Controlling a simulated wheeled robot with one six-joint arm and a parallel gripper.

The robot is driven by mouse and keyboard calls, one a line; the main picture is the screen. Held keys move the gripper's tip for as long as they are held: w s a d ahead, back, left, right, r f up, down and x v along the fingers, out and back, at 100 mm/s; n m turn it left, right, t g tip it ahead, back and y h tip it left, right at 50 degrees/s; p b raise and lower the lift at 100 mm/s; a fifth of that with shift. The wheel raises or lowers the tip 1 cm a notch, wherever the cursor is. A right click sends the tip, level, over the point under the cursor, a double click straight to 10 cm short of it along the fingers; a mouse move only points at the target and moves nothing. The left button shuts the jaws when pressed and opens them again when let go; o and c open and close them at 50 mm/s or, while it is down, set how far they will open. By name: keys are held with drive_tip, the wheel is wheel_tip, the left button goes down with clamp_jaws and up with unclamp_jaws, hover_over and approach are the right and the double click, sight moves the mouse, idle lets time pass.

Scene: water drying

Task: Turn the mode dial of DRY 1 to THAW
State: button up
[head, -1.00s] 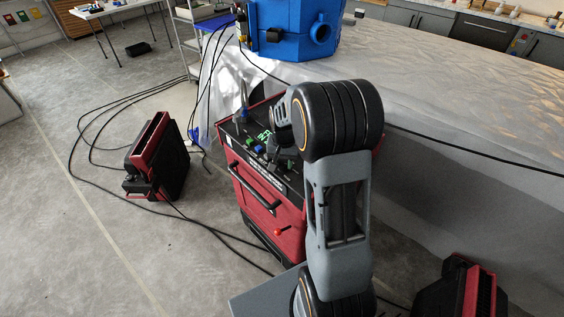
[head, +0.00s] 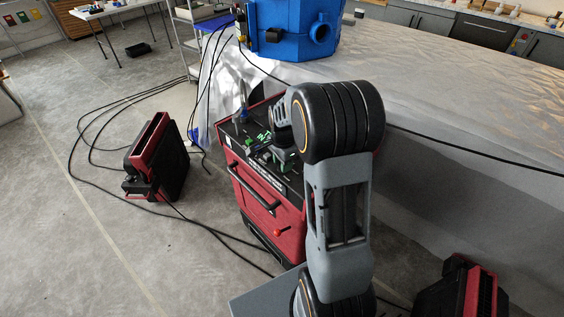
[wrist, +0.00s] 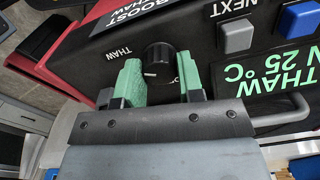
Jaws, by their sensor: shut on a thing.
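The DRY 1 unit is a red and black cabinet (head: 268,195) in the middle of the head view. In the wrist view its black round mode dial (wrist: 158,60) sits between the two green fingers of my gripper (wrist: 160,82), which is shut on it. A white mark shows on the dial's lower edge. The green display (wrist: 285,75) reads THAW and 25 °C. In the head view my gripper (head: 282,158) is over the panel, partly hidden by my arm.
A grey button (wrist: 237,38) under NEXT and a blue button (wrist: 298,18) lie right of the dial. A grey bar handle (wrist: 290,110) crosses the panel's near edge. A red and black unit (head: 158,158) stands left among floor cables. A sheet-covered bench (head: 450,85) is behind.

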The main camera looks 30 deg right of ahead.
drive_tip(key=shift+a+m, duration=0.1)
drive_tip(key=shift+m, duration=0.7)
drive_tip(key=o, duration=0.7)
drive_tip(key=shift+w+a, duration=0.1)
drive_tip(key=shift+a, duration=0.05)
drive_tip(key=shift+o, duration=1.1)
drive_tip(key=shift+r, duration=0.1)
wheel_tip(320, 180, up, 14)
